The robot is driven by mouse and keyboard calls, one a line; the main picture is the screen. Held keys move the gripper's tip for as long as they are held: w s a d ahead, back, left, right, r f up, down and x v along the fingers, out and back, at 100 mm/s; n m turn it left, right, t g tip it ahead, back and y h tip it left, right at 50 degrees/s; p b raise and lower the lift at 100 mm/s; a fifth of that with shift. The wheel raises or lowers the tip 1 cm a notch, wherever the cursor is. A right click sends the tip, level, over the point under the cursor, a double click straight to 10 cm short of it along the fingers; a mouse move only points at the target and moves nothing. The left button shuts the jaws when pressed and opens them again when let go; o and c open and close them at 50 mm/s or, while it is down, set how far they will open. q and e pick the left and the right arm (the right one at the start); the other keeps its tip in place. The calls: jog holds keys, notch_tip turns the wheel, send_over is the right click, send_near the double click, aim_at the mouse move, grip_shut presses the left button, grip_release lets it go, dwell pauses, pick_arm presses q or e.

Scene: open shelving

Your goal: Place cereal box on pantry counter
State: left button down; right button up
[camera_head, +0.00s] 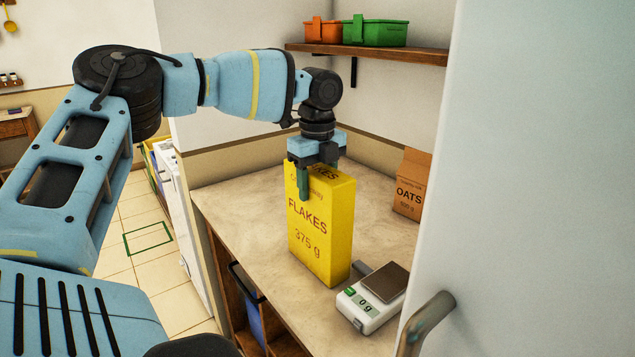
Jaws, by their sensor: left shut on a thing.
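The yellow cereal box (321,232), marked FLAKES 375 g, is upright at the pantry counter (262,218). Its base seems to be at the counter top, but I cannot tell whether it touches. My left gripper (315,172) comes down from above and is shut on the top of the cereal box. One green finger shows against the front face; the other finger is hidden. My right gripper is not in view.
A white scale (368,312) reading 0 g stands just right of the cereal box. A brown OATS box (412,184) stands farther back. A shelf (380,53) with orange and green containers hangs above. A pale panel with a handle (425,322) fills the right side.

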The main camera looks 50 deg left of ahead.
pick_arm(q)
jog(key=c, duration=0.5)
grip_release()
notch_tip(320, 180, up, 12)
jog(key=shift+r, duration=0.1)
